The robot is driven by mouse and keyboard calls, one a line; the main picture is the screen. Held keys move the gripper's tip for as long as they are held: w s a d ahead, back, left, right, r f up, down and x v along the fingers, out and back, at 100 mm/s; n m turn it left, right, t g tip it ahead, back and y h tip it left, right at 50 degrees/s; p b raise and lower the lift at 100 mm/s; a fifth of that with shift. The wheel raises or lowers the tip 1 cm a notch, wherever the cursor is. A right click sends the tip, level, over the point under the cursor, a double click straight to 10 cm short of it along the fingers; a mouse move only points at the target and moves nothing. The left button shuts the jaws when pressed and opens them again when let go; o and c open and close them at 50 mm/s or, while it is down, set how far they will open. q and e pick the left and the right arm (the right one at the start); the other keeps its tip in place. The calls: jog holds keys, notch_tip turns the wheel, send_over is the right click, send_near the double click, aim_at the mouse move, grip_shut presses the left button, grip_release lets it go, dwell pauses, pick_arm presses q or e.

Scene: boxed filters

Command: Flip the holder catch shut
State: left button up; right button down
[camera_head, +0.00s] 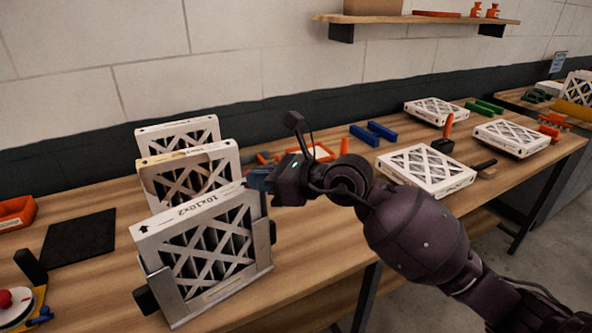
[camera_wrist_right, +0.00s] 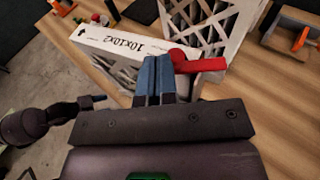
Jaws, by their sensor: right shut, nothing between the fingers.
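The grey metal holder (camera_head: 262,248) stands on the wooden bench with a white boxed filter (camera_head: 208,245) marked 10x10x2 upright in it. The red catch (camera_wrist_right: 203,66) shows in the wrist view at the holder's near end, sticking out to the right. My right gripper (camera_head: 258,179) is shut and empty; its blue fingertips (camera_wrist_right: 153,72) are right beside the red catch. I cannot tell whether they touch. In the head view the gripper hides the catch. A dark arm that seems to be my left one (camera_wrist_right: 85,104) shows at the left of the wrist view; its jaws are unclear.
Two more filters (camera_head: 178,135) stand upright behind the holder. Flat filters (camera_head: 427,168), blue bars (camera_head: 373,132) and orange parts (camera_head: 318,152) lie to the right. A black mat (camera_head: 79,237) and an orange bin (camera_head: 15,214) are at the left.

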jog(key=shift+w+a, duration=0.15)
jog(key=shift+a, duration=0.6)
jog(key=shift+w+a, duration=0.1)
jog(key=shift+a, duration=0.6)
dwell(0.6)
jog(key=shift+d, duration=0.15)
